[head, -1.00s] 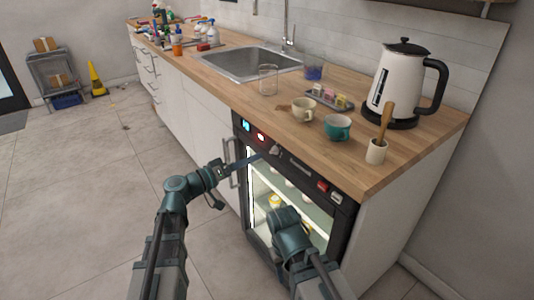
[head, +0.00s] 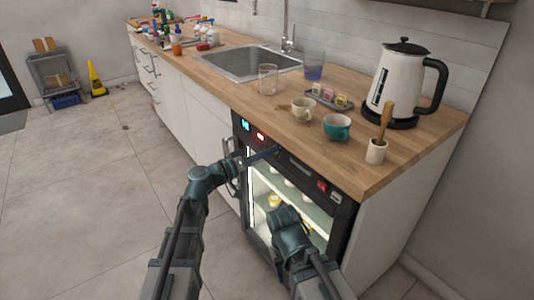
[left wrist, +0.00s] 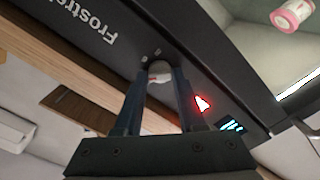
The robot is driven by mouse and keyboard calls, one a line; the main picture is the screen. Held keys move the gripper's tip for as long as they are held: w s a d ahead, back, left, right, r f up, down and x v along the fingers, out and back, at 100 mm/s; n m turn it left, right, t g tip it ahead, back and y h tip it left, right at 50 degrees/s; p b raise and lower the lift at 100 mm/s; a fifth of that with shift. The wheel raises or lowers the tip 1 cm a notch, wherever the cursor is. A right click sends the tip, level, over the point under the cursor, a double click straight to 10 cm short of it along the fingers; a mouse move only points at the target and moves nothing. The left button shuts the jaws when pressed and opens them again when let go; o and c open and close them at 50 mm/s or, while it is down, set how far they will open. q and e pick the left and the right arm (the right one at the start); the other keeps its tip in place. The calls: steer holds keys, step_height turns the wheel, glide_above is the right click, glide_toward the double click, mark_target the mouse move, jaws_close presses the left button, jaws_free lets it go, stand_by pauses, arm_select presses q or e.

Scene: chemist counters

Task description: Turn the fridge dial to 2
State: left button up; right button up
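The fridge (head: 341,219) is a dark under-counter unit with a lit glass front and a black control strip along its top. Its dial (left wrist: 160,72) shows in the left wrist view between my left fingertips, with small marks on the panel beside it. My left gripper (left wrist: 161,80) is at the strip with one finger on each side of the dial; I cannot tell if they touch it. In the head view the left gripper (head: 276,150) covers the dial, so its setting cannot be read. My right arm is in front of the fridge glass; its fingers are hidden.
A blue display (head: 245,125) and a red indicator (head: 261,136) are left of the dial, and a red switch (head: 322,186) is at the right. The wooden counter (head: 250,95) above holds cups, a glass and a kettle (head: 405,82).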

arm_select(q)
jaws_close()
steer(key=shift+n, duration=4.4)
steer(key=o, duration=0.5)
jaws_free()
steer(key=shift+a, duration=0.1)
